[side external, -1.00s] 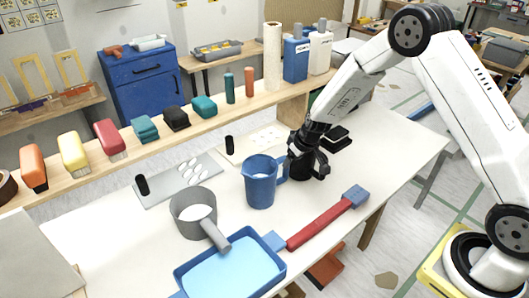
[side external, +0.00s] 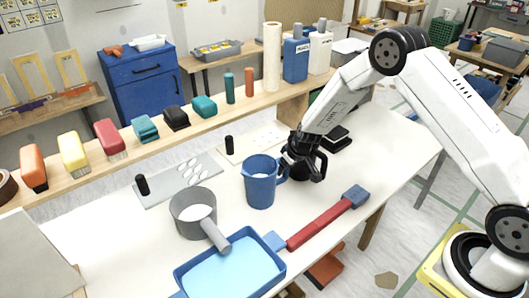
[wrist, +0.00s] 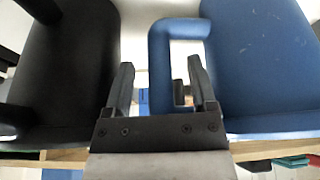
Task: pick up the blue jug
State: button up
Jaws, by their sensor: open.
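The blue jug (side external: 260,184) stands upright on the white table, with its handle on the right side towards my gripper (side external: 297,168). In the wrist view the jug's body (wrist: 268,60) fills the right side, and its handle (wrist: 160,75) shows between the two fingers. My gripper (wrist: 162,88) is open, with one finger on each side of the handle's upright bar. The right finger appears to be in the gap between handle and body. I cannot tell whether either finger touches the handle.
A black vessel (wrist: 65,70) stands close on the left in the wrist view. A grey pot (side external: 188,222), a blue tray (side external: 180,275) with light blue liquid and a red-handled tool (side external: 320,224) lie nearer the front. A shelf (side external: 70,182) with brushes runs behind.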

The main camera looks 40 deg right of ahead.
grip_shut()
jog(key=shift+r, duration=0.1)
dwell(1.3)
